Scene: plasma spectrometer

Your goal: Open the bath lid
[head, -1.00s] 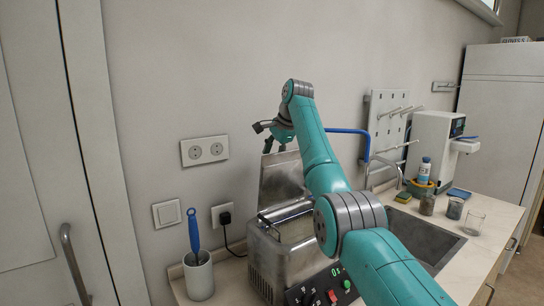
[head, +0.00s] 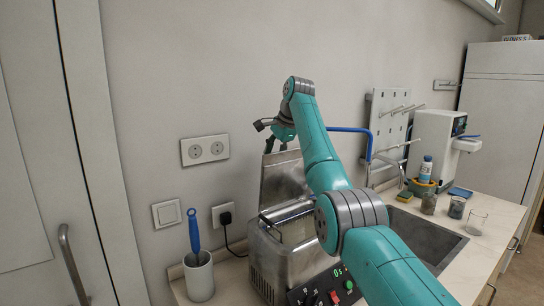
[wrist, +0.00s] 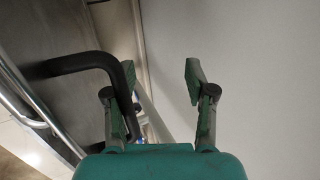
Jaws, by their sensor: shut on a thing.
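The bath (head: 268,262) is a steel box with a control panel on the counter, and its top is open. Its steel lid (head: 284,180) stands raised, near upright, at the back of the bath by the wall. My gripper (head: 272,138) is at the top of the raised lid. In the wrist view my gripper (wrist: 160,80) has its fingers spread, with the lid's black handle (wrist: 85,62) against the left finger. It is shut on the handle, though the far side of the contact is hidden. The lid's grey face (wrist: 60,28) is at the left there.
A sink (head: 425,240) is right of the bath, with a blue tube (head: 350,130) above it. A cup with a blue-handled brush (head: 198,278) stands left of the bath. Jars and a white machine (head: 430,145) are further right. The wall is close behind the lid.

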